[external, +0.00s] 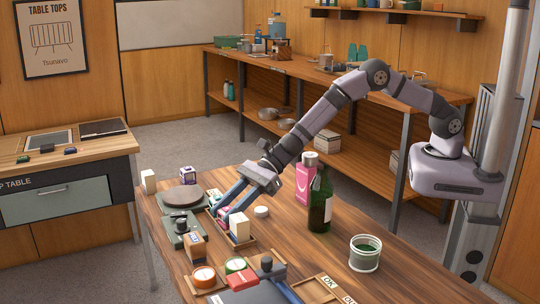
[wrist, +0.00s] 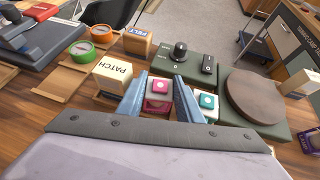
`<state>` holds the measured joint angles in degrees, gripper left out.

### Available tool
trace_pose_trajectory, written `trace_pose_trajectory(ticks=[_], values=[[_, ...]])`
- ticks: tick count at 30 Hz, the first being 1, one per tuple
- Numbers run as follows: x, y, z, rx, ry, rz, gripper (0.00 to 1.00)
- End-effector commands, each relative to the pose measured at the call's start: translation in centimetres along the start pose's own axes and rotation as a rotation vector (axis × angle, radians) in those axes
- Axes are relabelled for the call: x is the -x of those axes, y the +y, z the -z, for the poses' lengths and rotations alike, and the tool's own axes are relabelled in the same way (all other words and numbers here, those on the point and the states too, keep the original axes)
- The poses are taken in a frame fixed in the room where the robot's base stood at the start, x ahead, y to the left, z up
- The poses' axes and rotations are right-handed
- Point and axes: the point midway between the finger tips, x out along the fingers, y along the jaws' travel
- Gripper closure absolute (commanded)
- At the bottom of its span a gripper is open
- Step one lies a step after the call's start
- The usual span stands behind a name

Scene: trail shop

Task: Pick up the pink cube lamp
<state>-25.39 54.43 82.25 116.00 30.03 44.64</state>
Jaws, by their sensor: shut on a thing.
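The pink cube lamp (wrist: 160,87), with a pale round spot on its top, sits between my two blue fingers in the wrist view. My gripper (wrist: 159,101) is shut on it, one finger on each side. In the external view my gripper (external: 222,213) reaches down into a shallow wooden tray (external: 249,244) on the table, and the fingers largely hide the lamp. A teal-topped cube (wrist: 207,102) stands just right of the right finger. I cannot tell whether the lamp is clear of the tray floor.
A cream PATCH box (wrist: 113,72) stands close beside the left finger. A green device with a black knob (wrist: 180,52) and a brown round disc (wrist: 254,96) lie beyond. A dark green bottle (external: 320,200) and a pink bottle (external: 305,184) stand right of my gripper.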

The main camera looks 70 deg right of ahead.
Motion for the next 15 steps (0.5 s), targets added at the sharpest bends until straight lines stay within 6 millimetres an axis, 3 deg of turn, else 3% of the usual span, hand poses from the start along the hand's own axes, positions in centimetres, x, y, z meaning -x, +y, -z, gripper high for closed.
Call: trace_pose_trajectory(ticks=[8,15], values=[[1.0,0.0,-2.0,0.003,-0.004,0.0,0.91],[3.0,0.0,-5.6,0.003,-0.005,0.001,0.91]])
